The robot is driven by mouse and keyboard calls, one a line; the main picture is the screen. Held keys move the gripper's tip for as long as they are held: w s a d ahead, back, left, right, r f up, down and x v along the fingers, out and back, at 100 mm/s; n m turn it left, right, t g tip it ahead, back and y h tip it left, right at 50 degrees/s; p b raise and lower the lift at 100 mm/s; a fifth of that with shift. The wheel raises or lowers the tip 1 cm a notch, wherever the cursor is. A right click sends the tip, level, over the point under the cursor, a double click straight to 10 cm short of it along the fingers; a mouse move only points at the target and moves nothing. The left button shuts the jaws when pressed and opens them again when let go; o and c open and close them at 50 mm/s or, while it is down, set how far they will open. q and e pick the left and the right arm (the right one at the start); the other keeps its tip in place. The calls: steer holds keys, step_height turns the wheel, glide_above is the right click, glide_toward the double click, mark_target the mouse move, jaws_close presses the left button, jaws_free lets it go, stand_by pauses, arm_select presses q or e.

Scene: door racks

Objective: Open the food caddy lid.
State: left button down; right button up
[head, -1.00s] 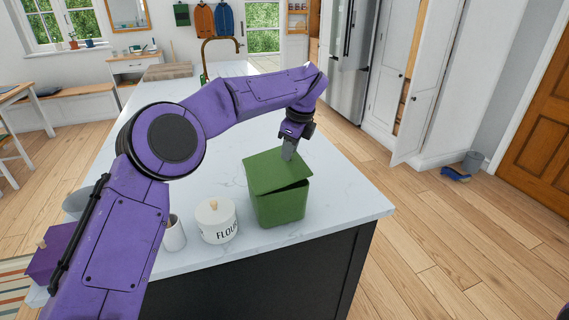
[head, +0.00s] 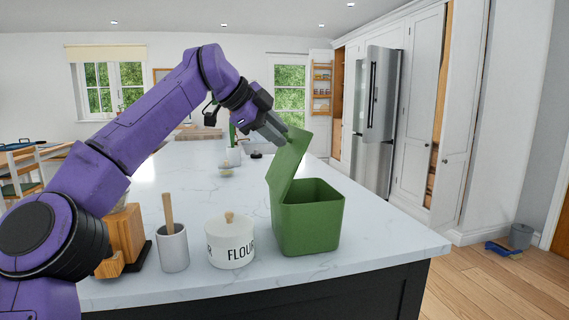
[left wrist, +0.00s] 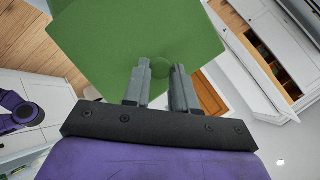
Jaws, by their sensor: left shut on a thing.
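The green food caddy (head: 308,225) stands on the island worktop near its front right corner. Its lid (head: 287,165) is swung up on the left side and tilted steeply, and the caddy's opening shows. My left gripper (head: 283,136) is at the lid's raised upper edge and shut on it. In the left wrist view the lid (left wrist: 130,40) spans the upper part, with the two fingers (left wrist: 160,82) at its edge around a small round tab. My right gripper is not in view.
A white flour pot (head: 230,243) stands just left of the caddy. A grey utensil pot (head: 173,248) and a wooden block (head: 124,235) stand further left. The worktop (head: 390,225) is clear to the caddy's right. A tall fridge (head: 375,120) stands behind.

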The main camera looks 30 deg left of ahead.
arm_select(q)
steer(key=shift+s+a+f+n+t+h+b, duration=0.2)
steer(key=shift+s+a+t+h+b, duration=0.6)
steer(key=shift+b, duration=1.1)
steer(key=shift+s+a+f+n+t+h+b, duration=0.2)
steer(key=shift+s+a+t+h+b, duration=0.6)
steer(key=shift+b, duration=1.1)
steer(key=shift+w+a, duration=0.1)
steer(key=shift+a, duration=0.15)
steer(key=c, duration=1.3)
jaws_free()
steer(key=o, duration=0.4)
steer(key=shift+w, duration=0.2)
steer(key=shift+s, duration=0.15)
steer(key=v, duration=1)
steer(key=shift+r+p, duration=0.4)
